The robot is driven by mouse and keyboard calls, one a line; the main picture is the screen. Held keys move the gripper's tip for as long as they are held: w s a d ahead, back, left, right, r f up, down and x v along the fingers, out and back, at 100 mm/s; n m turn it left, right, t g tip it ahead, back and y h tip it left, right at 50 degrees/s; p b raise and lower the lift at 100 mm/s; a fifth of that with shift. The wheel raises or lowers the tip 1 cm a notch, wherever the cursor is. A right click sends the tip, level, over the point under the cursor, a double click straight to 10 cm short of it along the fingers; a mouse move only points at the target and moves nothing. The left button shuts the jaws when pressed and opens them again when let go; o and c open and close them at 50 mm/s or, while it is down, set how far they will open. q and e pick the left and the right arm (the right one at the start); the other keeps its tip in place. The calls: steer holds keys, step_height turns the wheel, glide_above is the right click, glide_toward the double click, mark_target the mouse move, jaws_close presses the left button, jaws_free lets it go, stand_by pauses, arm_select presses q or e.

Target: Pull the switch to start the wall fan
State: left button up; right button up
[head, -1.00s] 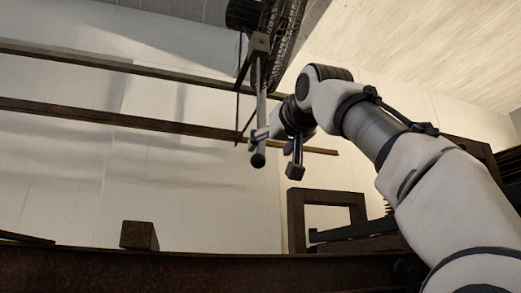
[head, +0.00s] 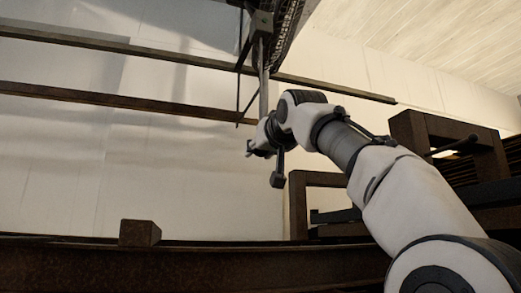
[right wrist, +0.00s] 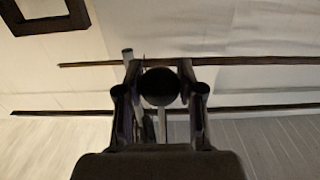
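The fan switch is a thin pull rod (head: 263,88) hanging from a small box under the wall fan (head: 288,28) at the top of the head view. My right gripper (head: 263,166) is at the rod's lower end, its fingers spread apart. The rod's dark ball end is hidden behind the gripper in the head view. In the right wrist view the round dark ball end (right wrist: 160,87) sits between the two fingers (right wrist: 160,98), with the rod running off beyond it. I see no clear closing on the ball. My left gripper is out of view.
Long rusty rails (head: 130,103) run along the pale wall behind the rod. A brown beam (head: 190,262) with a small block (head: 139,232) crosses the bottom. A brown frame (head: 298,205) and rack stand at the right, below my arm.

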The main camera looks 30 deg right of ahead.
stand_by(0.4)
steer(key=shift+f+b, duration=0.95)
steer(key=shift+f, duration=0.05)
steer(key=shift+r+p, duration=1.1)
steer(key=shift+p, duration=0.1)
steer(key=o, duration=1.1)
steer(key=shift+c, duration=0.2)
steer(key=shift+o, duration=0.8)
steer(key=shift+s, duration=0.25)
